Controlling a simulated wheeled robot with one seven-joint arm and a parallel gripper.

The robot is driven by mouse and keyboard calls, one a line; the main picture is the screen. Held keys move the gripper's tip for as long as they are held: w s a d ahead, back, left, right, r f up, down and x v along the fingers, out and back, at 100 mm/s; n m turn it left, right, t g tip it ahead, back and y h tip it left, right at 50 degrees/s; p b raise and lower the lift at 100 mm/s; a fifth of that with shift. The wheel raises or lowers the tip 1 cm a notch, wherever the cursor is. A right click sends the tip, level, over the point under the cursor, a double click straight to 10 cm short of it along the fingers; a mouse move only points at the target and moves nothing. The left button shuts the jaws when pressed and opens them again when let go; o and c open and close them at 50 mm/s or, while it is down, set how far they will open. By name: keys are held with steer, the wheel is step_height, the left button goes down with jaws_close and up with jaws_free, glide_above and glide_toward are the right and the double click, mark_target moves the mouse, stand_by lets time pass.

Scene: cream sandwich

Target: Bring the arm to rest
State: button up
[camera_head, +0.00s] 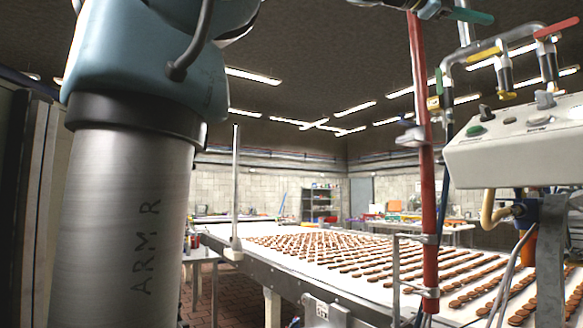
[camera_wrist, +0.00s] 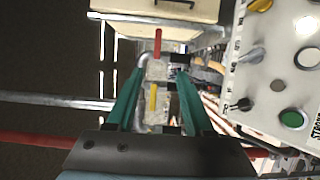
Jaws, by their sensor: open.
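My gripper (camera_wrist: 160,74) shows in the wrist view with two green fingers spread apart. Nothing is held between them. Beyond the gap are a pipe with a red handle (camera_wrist: 158,42) and a yellow handle (camera_wrist: 152,97); I cannot tell how far off they are. In the head view my large arm link, marked ARM R, fills the left side. Part of my arm's far end shows at the top edge, near the pipework, and is mostly cut off.
A pale control box (camera_head: 520,145) with knobs stands at the right, beside valve pipes with a red handle (camera_head: 555,31) and a yellow handle (camera_head: 484,55). A red upright pole (camera_head: 424,150) stands before a conveyor (camera_head: 268,263) carrying rows of brown biscuits (camera_head: 330,250).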

steer(key=w+f+n+t+y, duration=0.1)
steer(key=w+f+t+y, duration=0.1)
steer(key=w+f, duration=0.65)
steer(key=w+a+f+y, duration=0.3)
steer(key=w+a+f, duration=0.15)
steer(key=f, duration=0.55)
steer(key=w+a+f+t+y, duration=0.1)
steer(key=w+a+f+y, duration=0.3)
steer(key=f, duration=0.7)
steer(key=w+a+f+y, duration=0.1)
steer(key=w+a+f, duration=0.4)
steer(key=f, duration=0.5)
steer(key=s+a+f+m+g+y, duration=0.1)
steer(key=s+a+f+y, duration=0.15)
steer(key=a+f, duration=0.6)
steer(key=s+a+f+m+g+y, duration=0.1)
steer(key=s+a+f+y, duration=0.15)
steer(key=a+f, duration=0.6)
steer(key=s+a+f+m+g+y, duration=0.1)
steer(key=s+a+f, duration=0.3)
steer(key=s+f, duration=0.2)
steer(key=s+a+f+m+g+y, duration=0.1)
steer(key=s+a+f, duration=0.4)
steer(key=f, duration=0.4)
steer(key=shift+s+a+g, duration=0.3)
steer(key=shift+s+g, duration=0.1)
steer(key=shift+s, duration=0.35)
